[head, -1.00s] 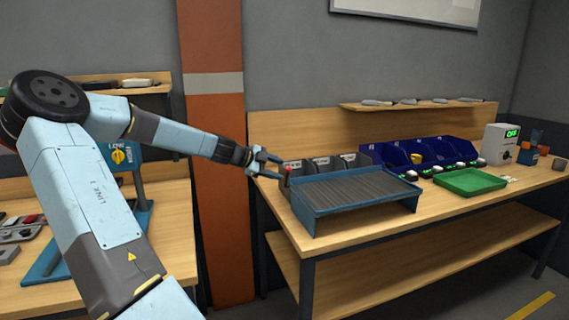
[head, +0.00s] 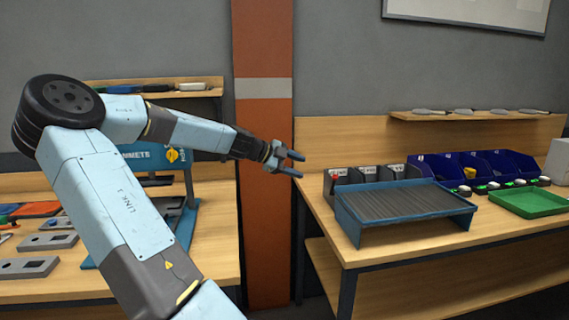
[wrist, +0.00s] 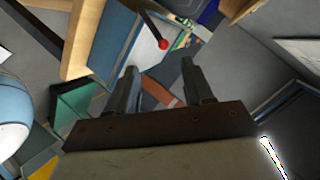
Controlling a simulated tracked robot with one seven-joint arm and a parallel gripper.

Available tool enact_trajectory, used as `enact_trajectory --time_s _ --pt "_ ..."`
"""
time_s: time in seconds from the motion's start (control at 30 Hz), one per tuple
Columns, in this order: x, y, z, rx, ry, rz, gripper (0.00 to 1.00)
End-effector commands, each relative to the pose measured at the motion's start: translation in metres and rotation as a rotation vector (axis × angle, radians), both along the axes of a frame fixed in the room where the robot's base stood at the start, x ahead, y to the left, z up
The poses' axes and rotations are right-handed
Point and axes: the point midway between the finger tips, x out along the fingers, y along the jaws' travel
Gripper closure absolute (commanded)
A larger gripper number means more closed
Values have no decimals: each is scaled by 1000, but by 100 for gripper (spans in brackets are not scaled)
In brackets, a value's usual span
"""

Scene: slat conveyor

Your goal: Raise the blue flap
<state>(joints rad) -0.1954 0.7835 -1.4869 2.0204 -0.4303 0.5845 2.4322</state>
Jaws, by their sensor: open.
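The slat conveyor (head: 405,203) stands on the right-hand bench, with dark slats in a blue frame. Blue panels (head: 366,236) show at its front and sides, but I cannot tell which part is the flap. My gripper (head: 301,165) is open and empty, in the air left of the conveyor and apart from it, in front of the orange pillar. In the wrist view the open fingers (wrist: 159,66) have nothing between them. A rod with a red ball (wrist: 163,45) shows beyond the fingertips, near a blue-edged surface (wrist: 122,42).
Grey bins (head: 366,174) stand behind the conveyor, blue bins (head: 500,170) behind to the right. A green tray (head: 530,203) lies right of it. A left bench (head: 130,258) holds a blue stand and grey parts. The orange pillar (head: 263,200) stands between the benches.

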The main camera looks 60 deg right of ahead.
Motion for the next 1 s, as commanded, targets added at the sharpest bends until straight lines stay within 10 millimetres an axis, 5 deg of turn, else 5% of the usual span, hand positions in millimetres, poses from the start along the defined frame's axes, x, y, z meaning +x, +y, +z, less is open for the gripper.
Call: enact_trajectory --time_s 0.3,0.7,0.87,1.0 --pt "25 24 13 -1 0 13 49" --pt "29 28 15 0 0 15 49" --pt "28 29 10 25 1 23 63" --pt "29 36 -14 143 3 69 76"
